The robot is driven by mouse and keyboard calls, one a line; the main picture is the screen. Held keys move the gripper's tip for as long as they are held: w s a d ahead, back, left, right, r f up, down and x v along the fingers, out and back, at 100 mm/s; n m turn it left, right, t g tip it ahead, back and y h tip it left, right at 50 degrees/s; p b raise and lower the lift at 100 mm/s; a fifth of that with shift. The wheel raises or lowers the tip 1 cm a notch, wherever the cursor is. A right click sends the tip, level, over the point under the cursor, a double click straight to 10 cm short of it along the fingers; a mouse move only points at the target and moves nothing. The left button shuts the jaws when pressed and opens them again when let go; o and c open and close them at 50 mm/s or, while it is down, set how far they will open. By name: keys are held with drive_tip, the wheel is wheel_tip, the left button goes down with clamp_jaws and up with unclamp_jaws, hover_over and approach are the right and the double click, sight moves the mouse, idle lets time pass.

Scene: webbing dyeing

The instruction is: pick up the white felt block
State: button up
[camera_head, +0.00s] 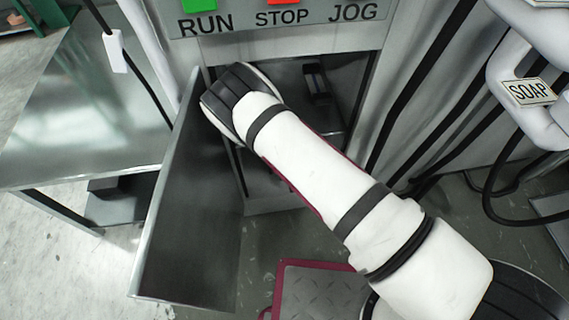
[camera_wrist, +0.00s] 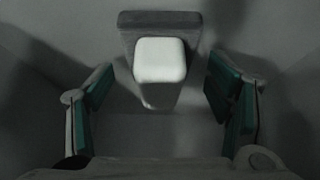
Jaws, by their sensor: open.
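The white felt block (camera_wrist: 160,60) shows in the wrist view, upper middle, a pale rounded block in front of or on a dark grey piece (camera_wrist: 160,19). My gripper (camera_wrist: 160,103) is open, its green-padded fingers to the left and right of the picture. The block lies between the lines of the fingers but beyond them, apart from both. In the head view my arm reaches into an open cabinet compartment (camera_head: 345,95) below the control panel. My fingers and the white block are hidden there.
A metal door (camera_head: 190,215) stands open to the left of my arm. The panel (camera_head: 290,15) with RUN, STOP and JOG labels is above. A steel table (camera_head: 85,90) is at left. Cables and pipes with a SOAP label (camera_head: 530,92) are at right. A red-edged plate (camera_head: 320,290) lies below.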

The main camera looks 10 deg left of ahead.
drive_tip(key=shift+c, duration=0.5)
drive_tip(key=c, duration=1.2)
drive_tip(key=shift+r, duration=0.1)
